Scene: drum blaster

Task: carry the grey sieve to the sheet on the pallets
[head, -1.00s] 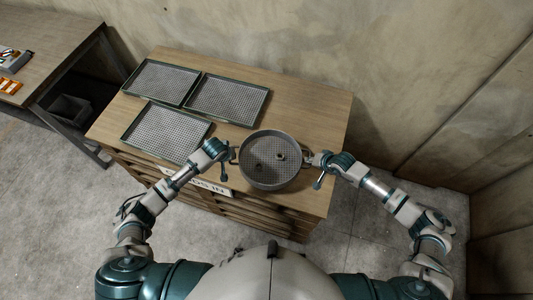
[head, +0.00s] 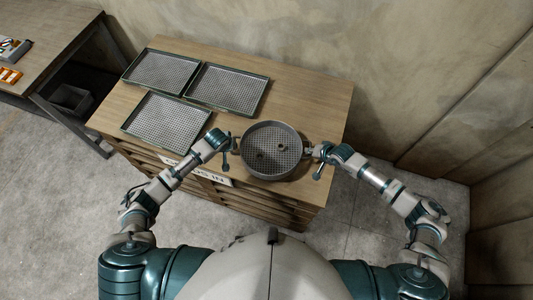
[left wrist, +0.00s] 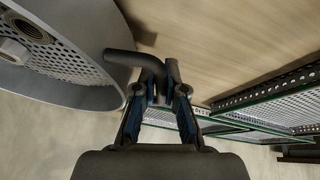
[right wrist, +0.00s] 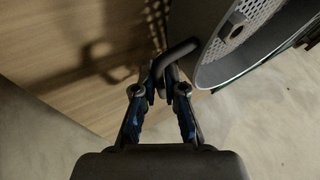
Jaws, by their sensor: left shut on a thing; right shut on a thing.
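The grey sieve (head: 273,165) is a round pan with a perforated floor and a handle on each side, over the front right of the wooden cabinet. Two small dark round pieces show inside it. My left gripper (head: 230,150) is shut on its left handle, and my right gripper (head: 315,156) is shut on its right handle. The sieve wall (left wrist: 80,85) shows in the left wrist view, and the sieve (right wrist: 235,65) in the right wrist view. A shadow on the wood suggests it is raised, but the height is unclear. The sheet and pallets are not in view.
Mesh trays (head: 160,72) (head: 228,90) (head: 165,122) lie on the wooden cabinet (head: 310,90), left of the sieve. A table (head: 45,30) stands at far left with a grey bin (head: 72,98) beneath. Walls close off the back and right. Floor is clear beside the cabinet.

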